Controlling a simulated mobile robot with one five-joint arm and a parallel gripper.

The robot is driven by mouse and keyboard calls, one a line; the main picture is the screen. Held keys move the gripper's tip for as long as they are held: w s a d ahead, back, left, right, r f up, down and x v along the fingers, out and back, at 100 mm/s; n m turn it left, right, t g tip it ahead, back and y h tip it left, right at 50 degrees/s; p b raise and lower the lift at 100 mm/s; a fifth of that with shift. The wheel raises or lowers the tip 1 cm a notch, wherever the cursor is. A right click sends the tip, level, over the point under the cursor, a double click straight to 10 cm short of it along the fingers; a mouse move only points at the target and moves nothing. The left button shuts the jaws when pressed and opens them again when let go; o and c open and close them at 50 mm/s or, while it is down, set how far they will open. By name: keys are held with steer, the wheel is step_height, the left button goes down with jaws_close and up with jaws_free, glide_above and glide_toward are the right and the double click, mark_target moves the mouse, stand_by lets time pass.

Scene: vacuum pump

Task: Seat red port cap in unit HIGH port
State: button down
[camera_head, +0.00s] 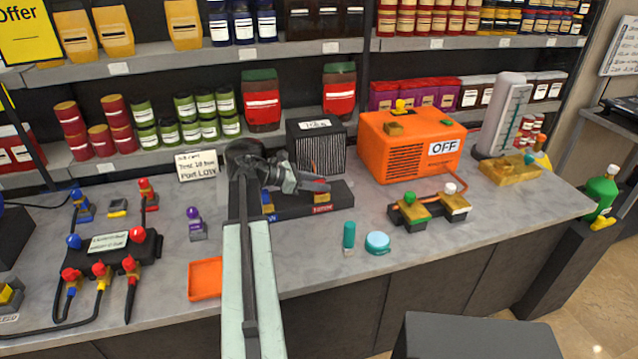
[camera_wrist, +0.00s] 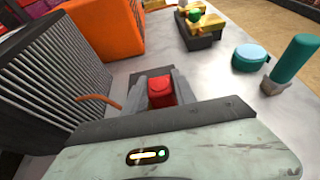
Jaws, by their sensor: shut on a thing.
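My gripper (camera_wrist: 160,92) is shut on the red port cap (camera_wrist: 161,91) in the wrist view. In the head view my gripper (camera_head: 312,183) is over a black base (camera_head: 342,194), in front of a black finned unit (camera_head: 331,156). The base carries a blue label at its left and a red label (camera_head: 322,209) at its right, with brass-coloured parts above them. The cap is near the red-labelled end; whether it touches anything there cannot be told. The finned unit also shows at the left of the wrist view (camera_wrist: 55,75). The HIGH port is not clearly visible.
An orange box marked OFF (camera_head: 405,148) stands right of the unit. A small block with green and white knobs (camera_head: 430,210), a teal cylinder (camera_head: 349,235) and a teal round cap (camera_head: 377,243) are in front. An orange tray (camera_head: 206,278) lies left.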

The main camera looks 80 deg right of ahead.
steer(key=c, duration=1)
jaws_free()
steer(key=shift+w+a+r+p, duration=0.1)
steer(key=shift+w+r+p, duration=0.1)
steer(key=shift+r+p, duration=0.2)
steer(key=p+v, duration=0.4)
steer(key=v, duration=0.7)
steer(key=shift+w+a+f, duration=0.1)
steer(key=shift+w+a, duration=0.05)
steer(key=shift+w, duration=0.1)
steer(key=shift+s, duration=0.15)
